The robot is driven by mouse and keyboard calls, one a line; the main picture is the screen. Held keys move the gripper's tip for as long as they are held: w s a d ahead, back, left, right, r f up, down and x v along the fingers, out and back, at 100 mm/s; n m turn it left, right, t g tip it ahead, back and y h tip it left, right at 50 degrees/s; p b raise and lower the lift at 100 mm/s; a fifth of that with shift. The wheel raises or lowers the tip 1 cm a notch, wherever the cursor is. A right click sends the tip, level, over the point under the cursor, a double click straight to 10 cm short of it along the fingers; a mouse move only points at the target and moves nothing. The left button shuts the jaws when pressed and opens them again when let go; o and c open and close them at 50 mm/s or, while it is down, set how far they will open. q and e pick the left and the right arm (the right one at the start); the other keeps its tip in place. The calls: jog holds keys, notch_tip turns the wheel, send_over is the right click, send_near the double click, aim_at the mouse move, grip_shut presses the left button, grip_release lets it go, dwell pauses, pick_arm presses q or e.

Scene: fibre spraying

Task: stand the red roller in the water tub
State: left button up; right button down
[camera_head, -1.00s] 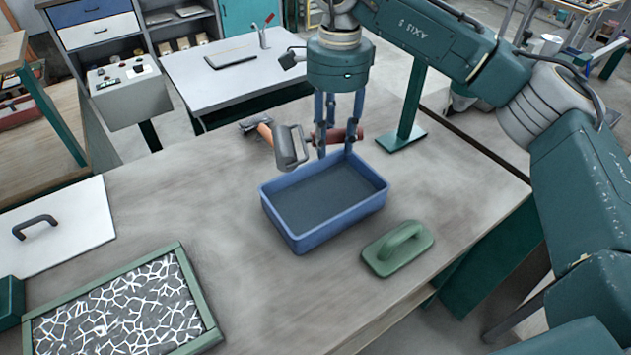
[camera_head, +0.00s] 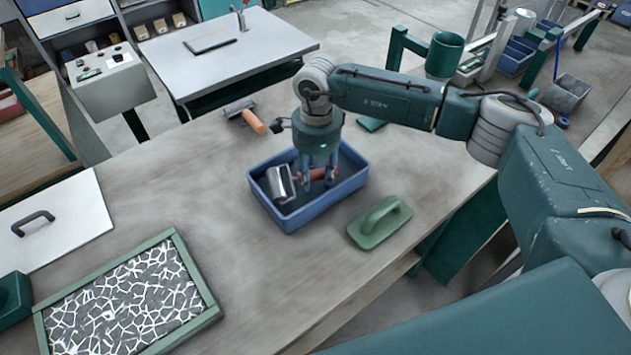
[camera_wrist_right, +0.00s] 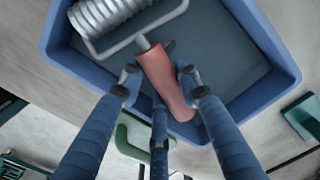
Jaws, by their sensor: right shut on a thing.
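The blue water tub (camera_head: 292,218) stands on the workbench; its rim also shows in the right wrist view (camera_wrist_right: 262,30). The red roller has a red handle (camera_wrist_right: 163,80) and a ribbed metal drum (camera_wrist_right: 105,15). In the head view its drum (camera_head: 281,184) is inside the tub's outline, at the left. My right gripper (camera_head: 318,180) is over the tub, pointing down, shut on the roller's red handle. The handle lies between the fingers (camera_wrist_right: 160,88) in the wrist view. I cannot tell whether the roller touches the tub floor. My left gripper is not in view.
A green float (camera_head: 380,221) lies right of the tub. An orange-handled tool (camera_head: 254,121) lies behind it. A green-framed panel with a white cracked pattern (camera_head: 125,300) and a white board with a handle (camera_head: 70,225) are at left. The bench between is clear.

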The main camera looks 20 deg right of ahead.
aim_at(315, 194)
notch_tip(315, 194, down, 3)
jog(key=shift+r+p, duration=0.2)
jog(key=shift+p, duration=0.15)
jog(key=shift+f, duration=0.25)
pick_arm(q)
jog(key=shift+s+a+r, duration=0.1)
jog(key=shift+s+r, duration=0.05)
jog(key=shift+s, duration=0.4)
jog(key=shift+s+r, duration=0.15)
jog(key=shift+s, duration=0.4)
pick_arm(e)
jog(key=shift+f, duration=0.1)
jog(key=c, duration=1.2)
grip_release()
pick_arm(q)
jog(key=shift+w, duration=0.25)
